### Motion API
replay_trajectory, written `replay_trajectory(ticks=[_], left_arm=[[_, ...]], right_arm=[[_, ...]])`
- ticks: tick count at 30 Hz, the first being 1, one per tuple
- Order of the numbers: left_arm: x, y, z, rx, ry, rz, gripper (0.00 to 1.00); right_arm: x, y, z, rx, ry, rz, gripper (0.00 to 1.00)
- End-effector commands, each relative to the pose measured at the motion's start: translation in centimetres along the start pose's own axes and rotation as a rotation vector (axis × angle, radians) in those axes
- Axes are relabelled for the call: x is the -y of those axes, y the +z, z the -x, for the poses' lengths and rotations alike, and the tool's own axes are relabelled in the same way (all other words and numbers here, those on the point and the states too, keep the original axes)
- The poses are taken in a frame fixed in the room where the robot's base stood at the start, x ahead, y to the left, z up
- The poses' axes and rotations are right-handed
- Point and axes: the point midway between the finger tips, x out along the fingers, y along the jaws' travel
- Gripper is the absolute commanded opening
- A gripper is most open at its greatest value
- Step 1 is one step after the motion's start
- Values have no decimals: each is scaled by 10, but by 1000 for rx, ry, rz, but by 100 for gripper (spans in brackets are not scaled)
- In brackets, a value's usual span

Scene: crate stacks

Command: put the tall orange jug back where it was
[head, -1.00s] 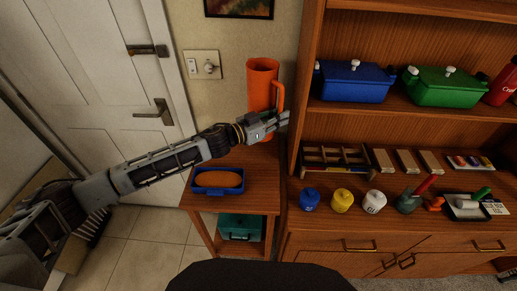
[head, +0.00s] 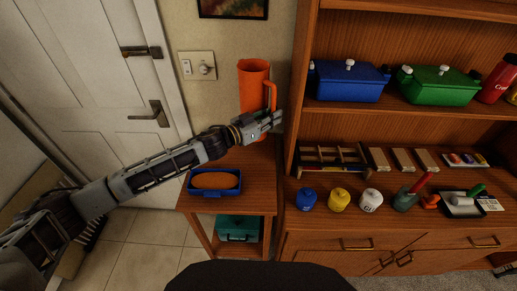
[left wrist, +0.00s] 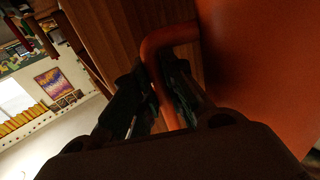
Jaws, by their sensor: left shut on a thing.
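The tall orange jug (head: 253,84) stands upright in the head view, above the back of the small wooden side table (head: 258,185). Its base is partly hidden behind my left gripper (head: 273,121), so I cannot tell whether it touches the table top. The gripper is shut on the jug's handle, at the jug's right side. In the left wrist view the two dark fingers (left wrist: 160,92) close around the orange handle, with the jug's body (left wrist: 255,70) filling the right side. My right gripper is not in view.
A blue tray with a brown loaf-like thing (head: 215,182) sits on the side table's front. A teal box (head: 238,228) is on its lower shelf. The wooden bookcase (head: 290,130) stands close on the right, with blue (head: 347,82) and green (head: 440,88) containers. A wall switch (head: 197,66) is behind.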

Motion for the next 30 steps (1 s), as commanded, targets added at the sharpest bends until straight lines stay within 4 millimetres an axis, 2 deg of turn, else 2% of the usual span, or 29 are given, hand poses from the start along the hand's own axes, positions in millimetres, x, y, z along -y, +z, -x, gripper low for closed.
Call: replay_trajectory(ticks=[7, 21, 30], left_arm=[[0, 10, -1, -4, 0, -2, 0], [0, 54, 0, -4, 0, -2, 0], [0, 58, 0, -5, 2, -4, 0]], right_arm=[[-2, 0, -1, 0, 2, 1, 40], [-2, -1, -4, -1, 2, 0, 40], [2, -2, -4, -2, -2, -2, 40]])
